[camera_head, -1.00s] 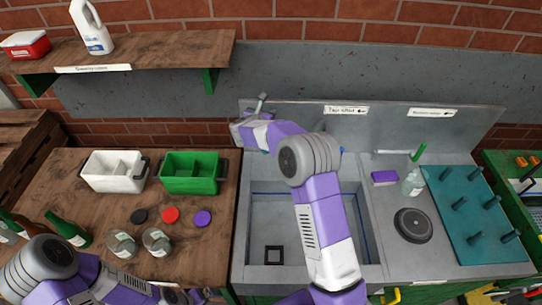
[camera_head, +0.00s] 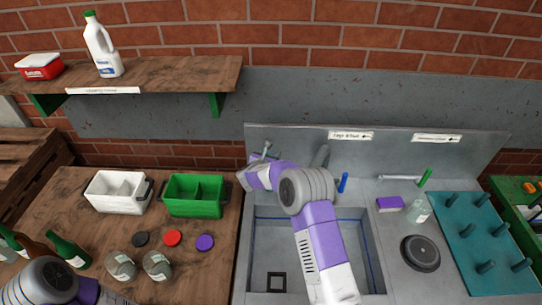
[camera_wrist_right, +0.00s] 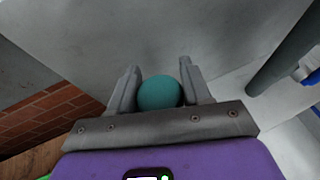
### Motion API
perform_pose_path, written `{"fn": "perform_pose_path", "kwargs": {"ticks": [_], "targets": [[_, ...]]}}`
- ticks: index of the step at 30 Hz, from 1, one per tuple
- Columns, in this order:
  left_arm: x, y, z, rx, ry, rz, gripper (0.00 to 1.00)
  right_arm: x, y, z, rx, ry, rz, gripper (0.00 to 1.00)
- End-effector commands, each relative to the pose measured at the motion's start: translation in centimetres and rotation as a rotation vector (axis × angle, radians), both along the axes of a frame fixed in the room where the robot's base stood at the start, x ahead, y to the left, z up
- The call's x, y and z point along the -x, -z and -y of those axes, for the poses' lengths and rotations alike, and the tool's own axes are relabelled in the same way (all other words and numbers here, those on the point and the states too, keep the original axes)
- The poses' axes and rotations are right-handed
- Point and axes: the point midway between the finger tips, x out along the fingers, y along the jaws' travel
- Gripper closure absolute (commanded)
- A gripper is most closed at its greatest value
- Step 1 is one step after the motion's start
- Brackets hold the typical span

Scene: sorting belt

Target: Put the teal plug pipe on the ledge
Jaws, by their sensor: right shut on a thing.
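The teal plug pipe shows in the right wrist view as a round teal end (camera_wrist_right: 160,92) between the two grey fingers. My right gripper (camera_wrist_right: 158,88) is shut on it. In the head view my right gripper (camera_head: 262,154) is at the back left of the sink, close to the grey back panel. The pipe cannot be made out there. A flat grey ledge (camera_head: 360,188) runs behind the basin, below the labelled panel. Whether the pipe touches it cannot be told. My left arm shows at the bottom left; its gripper is out of view.
The tap (camera_head: 320,157) stands just right of my right gripper, with a blue upright piece (camera_head: 343,182) beside it. A purple sponge (camera_head: 389,203), a bottle (camera_head: 417,211) and a teal peg board (camera_head: 480,240) are farther right. A green bin (camera_head: 195,209) is to the left.

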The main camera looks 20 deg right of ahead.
Motion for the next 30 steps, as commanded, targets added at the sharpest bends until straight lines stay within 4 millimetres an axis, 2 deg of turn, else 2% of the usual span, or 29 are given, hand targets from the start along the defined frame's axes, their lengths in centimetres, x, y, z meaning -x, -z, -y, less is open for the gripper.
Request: {"fn": "perform_pose_path", "kwargs": {"ticks": [2,3,7,20,30], "targets": [[0.0,0.4,0.0,0.000,0.000,0.000,0.00,0.0,0.3,0.0,0.001,0.000,0.001,1.00],[0.0,0.3,0.0,0.000,0.000,0.000,0.00,0.0,0.3,0.0,0.000,0.000,-0.001,0.47],[0.0,0.3,0.0,0.000,0.000,0.000,0.00,0.0,0.3,0.0,0.000,0.000,-0.001,0.28],[0.0,-0.3,0.0,0.000,0.000,0.000,0.00,0.1,-0.4,-0.2,0.000,-0.001,-0.001,0.27],[0.0,0.4,0.0,0.000,0.000,0.000,0.00,4.5,-2.7,-4.5,0.000,-0.005,0.000,0.27]]}}
